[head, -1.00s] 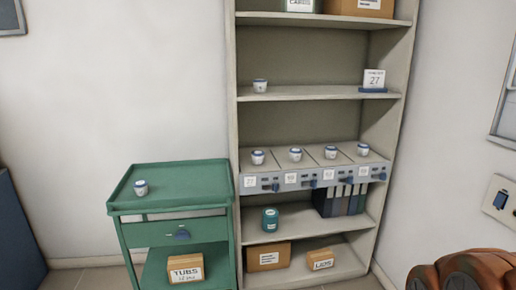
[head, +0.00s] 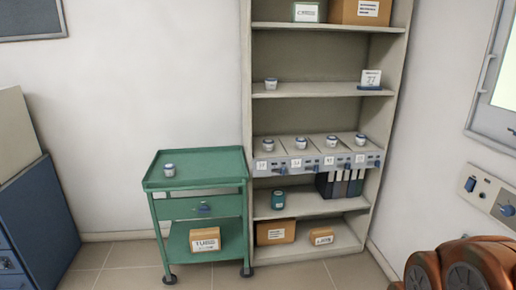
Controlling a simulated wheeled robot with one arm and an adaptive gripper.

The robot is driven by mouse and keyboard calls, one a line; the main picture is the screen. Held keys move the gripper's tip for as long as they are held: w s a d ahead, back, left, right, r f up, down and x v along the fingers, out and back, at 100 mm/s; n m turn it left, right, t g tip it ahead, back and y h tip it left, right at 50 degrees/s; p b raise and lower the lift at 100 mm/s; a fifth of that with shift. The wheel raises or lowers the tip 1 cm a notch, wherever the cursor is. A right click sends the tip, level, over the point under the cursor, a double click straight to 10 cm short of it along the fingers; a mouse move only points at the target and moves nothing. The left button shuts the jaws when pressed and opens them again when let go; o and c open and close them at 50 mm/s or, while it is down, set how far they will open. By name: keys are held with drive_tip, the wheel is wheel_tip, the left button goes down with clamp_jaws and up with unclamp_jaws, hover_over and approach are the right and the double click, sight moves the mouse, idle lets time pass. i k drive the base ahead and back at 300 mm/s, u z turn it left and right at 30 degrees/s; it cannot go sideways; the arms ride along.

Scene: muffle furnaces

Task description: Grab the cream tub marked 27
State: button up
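Several small pale tubs with blue rims are in view, all too small for me to read a marking. One tub (head: 271,84) stands alone on the upper shelf, left of a white sign (head: 371,78) that reads 27. A row of tubs (head: 268,144), (head: 301,142), (head: 332,141), (head: 360,138) stands on the grey furnace units (head: 318,163) of the middle shelf. Another tub (head: 169,170) stands on the green trolley (head: 215,163), near its left end. Which one is marked 27 I cannot tell.
The beige shelf unit (head: 247,100) stands against the wall right of the trolley. Below the furnaces are a teal jar (head: 278,199), dark binders (head: 340,184) and brown boxes (head: 275,232). A box labelled TUBS (head: 205,239) sits on the trolley's lower shelf. A blue cabinet (head: 38,215) stands left.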

sight(268, 144)
drive_tip(key=u, duration=0.75)
drive_tip(key=i, duration=0.9)
drive_tip(key=u, duration=0.8)
drive_tip(key=i, duration=1.15)
drive_tip(key=z, duration=0.75)
drive_tip(key=i, duration=0.8)
drive_tip(key=z, duration=0.65)
